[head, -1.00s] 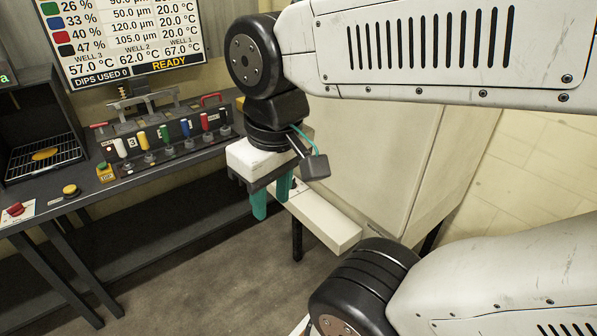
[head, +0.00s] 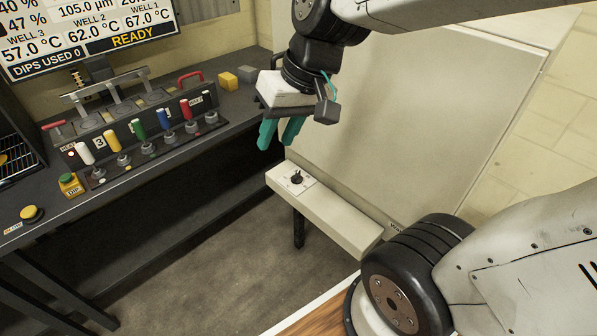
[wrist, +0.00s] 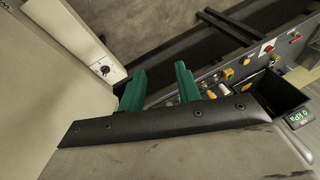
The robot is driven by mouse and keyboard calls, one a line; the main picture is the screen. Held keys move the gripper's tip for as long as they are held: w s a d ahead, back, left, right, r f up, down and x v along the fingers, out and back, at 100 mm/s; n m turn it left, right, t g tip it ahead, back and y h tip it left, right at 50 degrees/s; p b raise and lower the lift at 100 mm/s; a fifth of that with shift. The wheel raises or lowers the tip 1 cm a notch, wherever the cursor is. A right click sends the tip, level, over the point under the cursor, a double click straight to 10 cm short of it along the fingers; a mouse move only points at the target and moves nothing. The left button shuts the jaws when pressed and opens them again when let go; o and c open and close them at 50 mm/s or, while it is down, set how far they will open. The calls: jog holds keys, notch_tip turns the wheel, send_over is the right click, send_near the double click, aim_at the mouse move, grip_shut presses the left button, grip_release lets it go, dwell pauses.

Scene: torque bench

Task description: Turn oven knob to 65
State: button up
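The oven knob (head: 297,178) is a small black knob on a white plate, on top of a long cream ledge (head: 340,214) that runs along the front of a large cream cabinet. The knob also shows in the wrist view (wrist: 104,69), to the left of my fingers. My gripper (head: 279,142) has two green fingers pointing down, apart, with nothing between them. In the head view it hangs above and slightly left of the knob, not touching it. The fingers also show in the wrist view (wrist: 159,70). The number the knob points to is too small to read.
A dark bench (head: 150,180) on the left carries a row of coloured levers, a yellow-green button box (head: 70,185) and a yellow button (head: 31,214). A display above reads READY. Yellow and grey blocks lie at the bench's back. Floor between bench and ledge is clear.

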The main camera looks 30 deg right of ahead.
jog(key=w+f+m+t+y, duration=0.1)
jog(key=w+f+m+t, duration=0.3)
jog(key=w, duration=1.1)
jog(key=m+g+h, duration=0.4)
jog(key=m+h, duration=0.2)
jog(key=h, duration=0.2)
send_near(296, 175)
jog(key=x, duration=0.8)
jog(key=shift+d+f, duration=0.1)
jog(key=shift+f, duration=0.15)
grip_shut()
